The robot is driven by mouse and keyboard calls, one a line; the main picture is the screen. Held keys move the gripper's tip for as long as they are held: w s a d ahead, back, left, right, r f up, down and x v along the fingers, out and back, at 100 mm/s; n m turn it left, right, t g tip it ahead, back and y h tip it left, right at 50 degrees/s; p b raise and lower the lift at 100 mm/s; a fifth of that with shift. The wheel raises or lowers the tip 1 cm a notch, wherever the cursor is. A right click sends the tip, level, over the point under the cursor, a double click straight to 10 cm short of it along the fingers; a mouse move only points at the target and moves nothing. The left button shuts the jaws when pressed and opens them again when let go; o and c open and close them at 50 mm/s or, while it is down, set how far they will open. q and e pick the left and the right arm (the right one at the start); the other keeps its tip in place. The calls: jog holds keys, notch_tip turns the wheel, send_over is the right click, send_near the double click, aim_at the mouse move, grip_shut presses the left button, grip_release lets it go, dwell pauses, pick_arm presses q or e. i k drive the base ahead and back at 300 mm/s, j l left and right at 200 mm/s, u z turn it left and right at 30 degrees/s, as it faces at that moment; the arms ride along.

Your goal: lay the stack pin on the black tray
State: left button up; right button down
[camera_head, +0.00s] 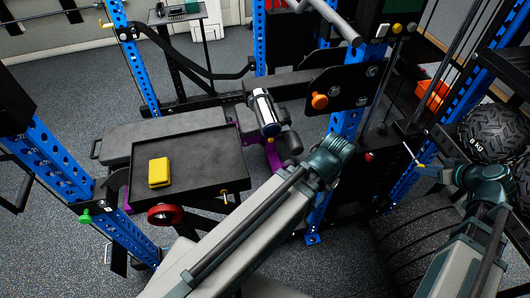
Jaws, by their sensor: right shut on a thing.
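The black tray (205,158) is a flat, dark, rimmed top at the left, beside a grey bench. A yellow block (159,172) lies on its left half; the rest of the tray is bare. My right gripper (427,168) is at the right, well away from the tray. It is shut on a small thin thing with a yellow part, seemingly the stack pin (419,164), whose dark thin end points up and left. The jaws cover part of it. My left arm crosses the lower middle, its teal wrist right of the tray; I cannot make out its gripper.
Blue rack uprights (348,123) stand between the tray and my right gripper. A red knob (165,214) and green knob (85,217) are near the tray's front. A black 8 kg ball (492,132) and an orange bin (434,95) are at the right.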

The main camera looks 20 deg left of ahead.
aim_at(188, 161)
jog(key=k+j+z, duration=0.3)
jog(key=k+j, duration=0.75)
jog(key=k, duration=0.15)
jog(key=j+z, duration=0.1)
jog(key=j, duration=0.75)
jog(key=k+j+z, duration=0.1)
jog(key=j, duration=0.75)
jog(key=k, duration=0.05)
